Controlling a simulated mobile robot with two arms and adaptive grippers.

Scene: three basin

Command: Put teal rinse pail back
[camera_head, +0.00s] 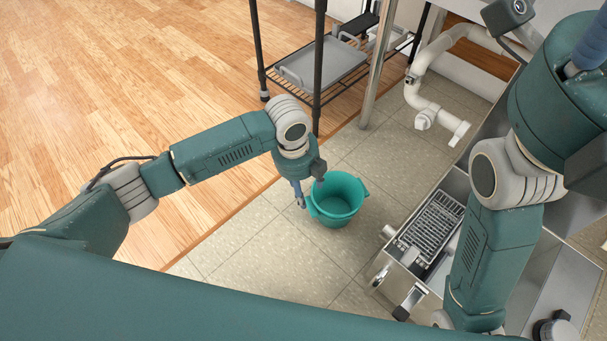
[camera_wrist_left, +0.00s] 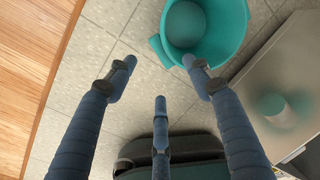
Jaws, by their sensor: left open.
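The teal rinse pail (camera_head: 338,201) stands upright on the tiled floor, left of the steel basin unit. It looks empty. In the left wrist view the pail (camera_wrist_left: 212,35) is at the top, partly cut off by the frame, with a lug on its rim. My left gripper (camera_head: 300,194) hangs just left of the pail, beside its rim. In the left wrist view its blue fingers (camera_wrist_left: 158,68) are spread with only floor between them. The right-hand fingertip overlaps the pail's near edge; contact cannot be told. My right arm crosses the basins, but its gripper is out of view.
White pipes (camera_head: 425,92) run behind. A wire shelf (camera_head: 352,80) with a grey tray (camera_head: 322,63) stands at the back. Wooden floor at left is clear.

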